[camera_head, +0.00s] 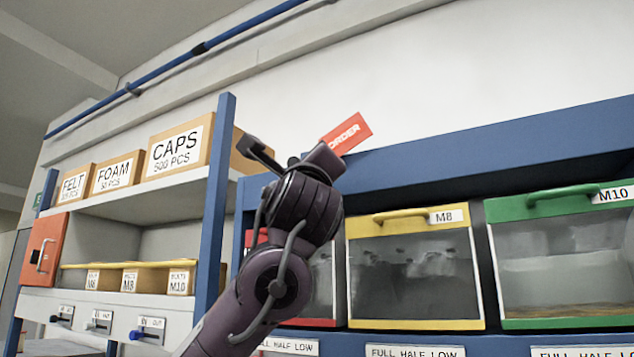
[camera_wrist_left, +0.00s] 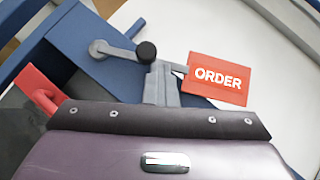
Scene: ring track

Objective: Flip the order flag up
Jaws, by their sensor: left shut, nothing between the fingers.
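The red order flag (camera_head: 347,134) shows above the blue rack's top edge, tilted up to the right, partly behind my left gripper (camera_head: 318,160). In the left wrist view the flag (camera_wrist_left: 218,79) lies just right of my shut, empty fingers (camera_wrist_left: 165,75). A grey arm (camera_wrist_left: 118,53) with a round pivot and a black knob (camera_wrist_left: 146,52) lies left of the fingertips. The fingers are very close to the knob; I cannot tell whether they touch. The fingers hide any join between arm and flag. My right gripper is not in view.
The blue rack holds a yellow-framed M8 bin (camera_head: 413,268) and a green-framed M10 bin (camera_head: 565,255). A blue post (camera_head: 214,205) and a shelf with cardboard boxes, such as the CAPS box (camera_head: 178,148), stand left. Open wall lies above the rack.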

